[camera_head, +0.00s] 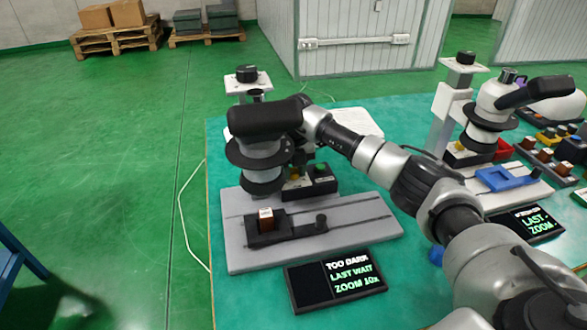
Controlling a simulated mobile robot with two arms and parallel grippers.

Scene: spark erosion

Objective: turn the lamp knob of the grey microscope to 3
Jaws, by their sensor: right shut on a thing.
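The grey microscope (262,170) stands at the left of the green table, with a black eyepiece, a round dark collar and a grey base plate (368,212). A small brown block (266,219) sits in the dark holder on its base. Its display (335,279) reads "TOO DARK", "LAST WAIT" and "ZOOM 10x". My right gripper (303,152) is just behind the right side of the microscope head, shut on the lamp knob. The head and my wrist largely hide the fingertips and the knob, so its setting cannot be read. My left gripper is out of view.
A dark box with a green button (320,168) stands close beside my right gripper. A second microscope (487,125) with a blue stage (503,178) stands at the right. Small coloured parts crowd the right edge. My right arm crosses over the table.

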